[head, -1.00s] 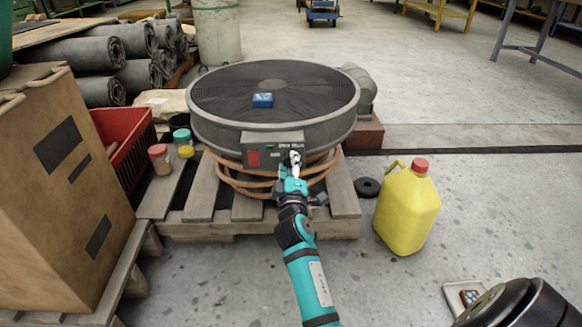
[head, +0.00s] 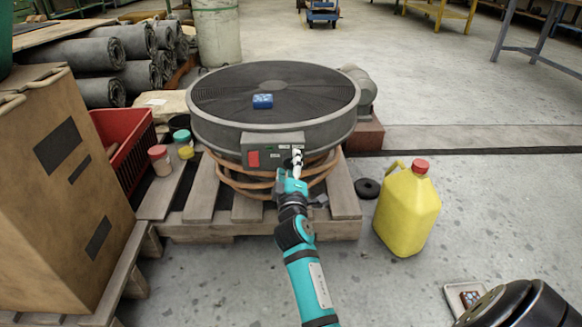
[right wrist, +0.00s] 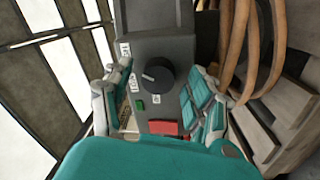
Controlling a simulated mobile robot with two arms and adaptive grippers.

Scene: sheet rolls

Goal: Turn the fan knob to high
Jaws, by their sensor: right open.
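The large round grey fan (head: 215,122) lies flat on a wooden pallet, grille facing up. Its grey control box (head: 258,141) with a red patch is on the front rim. The right wrist view shows the black round fan knob (right wrist: 158,75) on this box; its white mark points left. White labels and a small green part are beside it. My right gripper (head: 297,158) is at the right part of the box and hides the knob in the head view. In the right wrist view its fingers (right wrist: 158,100) are open on either side of the knob, apart from it.
A blue object (head: 262,101) lies on the fan grille. Brown hose coils (head: 235,180) sit below the control box. A yellow jug (head: 407,210) and a black ring (head: 367,188) are to the right. Small jars (head: 160,160), a red crate (head: 128,150) and a cardboard box (head: 60,190) are left.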

